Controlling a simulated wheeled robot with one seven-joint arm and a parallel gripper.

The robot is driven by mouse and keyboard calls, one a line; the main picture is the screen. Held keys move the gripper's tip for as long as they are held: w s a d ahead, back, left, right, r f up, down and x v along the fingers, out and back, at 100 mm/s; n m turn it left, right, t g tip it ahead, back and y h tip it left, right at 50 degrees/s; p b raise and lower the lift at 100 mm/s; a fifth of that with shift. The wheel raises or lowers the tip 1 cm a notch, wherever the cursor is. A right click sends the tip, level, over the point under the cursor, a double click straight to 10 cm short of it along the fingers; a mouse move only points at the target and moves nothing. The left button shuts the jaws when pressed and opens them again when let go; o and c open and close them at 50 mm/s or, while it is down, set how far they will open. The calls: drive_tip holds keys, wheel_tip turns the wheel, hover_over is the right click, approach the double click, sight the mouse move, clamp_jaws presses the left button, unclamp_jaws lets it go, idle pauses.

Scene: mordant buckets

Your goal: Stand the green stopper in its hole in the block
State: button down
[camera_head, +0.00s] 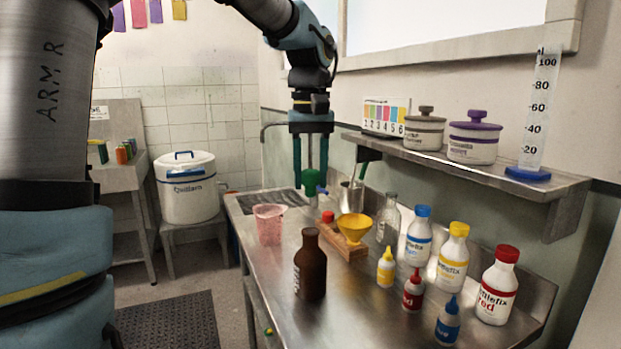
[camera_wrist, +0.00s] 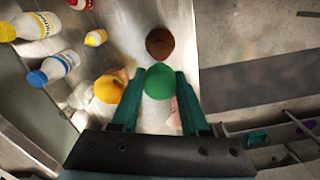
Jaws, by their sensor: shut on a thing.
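My gripper (camera_head: 311,186) points down over the bench and is shut on the green stopper (camera_head: 310,179). The stopper also shows between my fingers in the wrist view (camera_wrist: 159,82). It is held in the air, well above the bench. The wooden block (camera_head: 347,252) is on the bench, below and a little right of my gripper in the head view. A yellow funnel (camera_head: 355,227) and a red stopper (camera_head: 328,216) are at the block. The hole for the green stopper cannot be made out. In the wrist view the funnel (camera_wrist: 109,88) largely hides the block.
A brown bottle (camera_head: 310,268) stands in front of the block, and a pink beaker (camera_head: 268,225) to its left. A metal beaker (camera_head: 351,197) and clear flask (camera_head: 388,222) stand behind. Several dye bottles (camera_head: 418,240) fill the right side. A shelf (camera_head: 470,170) juts from the wall.

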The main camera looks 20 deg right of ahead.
sight(311, 170)
drive_tip(key=shift+r, duration=0.15)
drive_tip(key=shift+r+p, duration=2.25)
drive_tip(key=shift+r, duration=0.15)
drive_tip(key=shift+f, duration=0.15)
